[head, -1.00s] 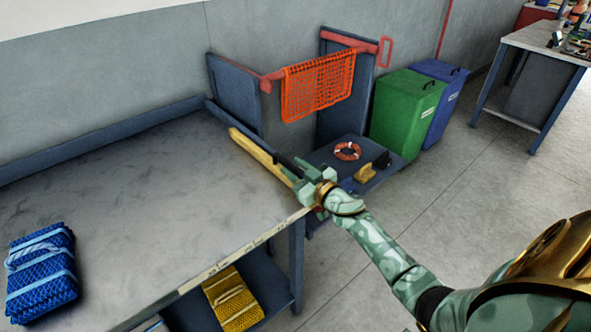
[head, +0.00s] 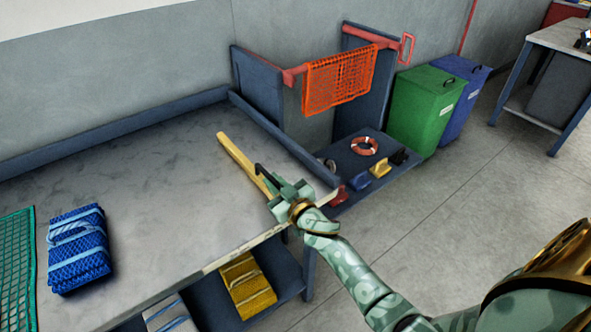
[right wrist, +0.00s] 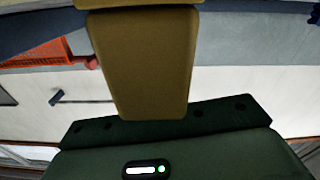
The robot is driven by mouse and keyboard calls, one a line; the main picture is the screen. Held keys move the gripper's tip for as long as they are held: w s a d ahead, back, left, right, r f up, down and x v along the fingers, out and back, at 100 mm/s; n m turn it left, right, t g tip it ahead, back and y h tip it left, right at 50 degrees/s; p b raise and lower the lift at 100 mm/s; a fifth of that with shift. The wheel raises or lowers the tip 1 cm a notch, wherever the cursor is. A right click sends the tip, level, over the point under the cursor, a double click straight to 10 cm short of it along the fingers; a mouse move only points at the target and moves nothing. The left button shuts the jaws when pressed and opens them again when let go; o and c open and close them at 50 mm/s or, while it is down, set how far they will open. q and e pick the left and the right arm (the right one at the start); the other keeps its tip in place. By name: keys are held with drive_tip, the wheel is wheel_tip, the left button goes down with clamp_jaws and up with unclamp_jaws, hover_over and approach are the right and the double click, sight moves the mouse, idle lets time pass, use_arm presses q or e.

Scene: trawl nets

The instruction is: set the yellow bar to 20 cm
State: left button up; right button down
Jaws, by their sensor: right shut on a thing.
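The yellow bar (head: 238,155) lies across the right part of the grey work table, apart from the table's right-hand side rail. My right gripper (head: 272,184) is shut on the near part of the bar, close to the table's front edge. The bar fills the middle of the right wrist view (right wrist: 143,65) in front of the gripper. A pale marked strip (head: 236,252) runs along the table's front edge; its figures are too small to read. My left gripper is not in view.
A blue folded net (head: 78,250) and a green net (head: 16,265) lie on the left of the table (head: 150,165). The tabletop between them and the bar is clear. A raised rail (head: 270,128) borders the right side. A yellow net bundle (head: 245,285) sits on the shelf below.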

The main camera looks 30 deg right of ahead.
drive_tip(key=a, duration=0.5)
drive_tip(key=shift+s+a, duration=0.2)
drive_tip(key=shift+a, duration=0.15)
drive_tip(key=c, duration=1.5)
unclamp_jaws()
drive_tip(key=shift+o, duration=0.2)
drive_tip(key=shift+s+d, duration=0.1)
drive_tip(key=shift+s, duration=0.05)
drive_tip(key=s+d+p, duration=0.1)
drive_tip(key=s+p, duration=0.1)
drive_tip(key=s, duration=1.4)
drive_tip(key=shift+p, duration=0.4)
drive_tip(key=shift+d, duration=0.1)
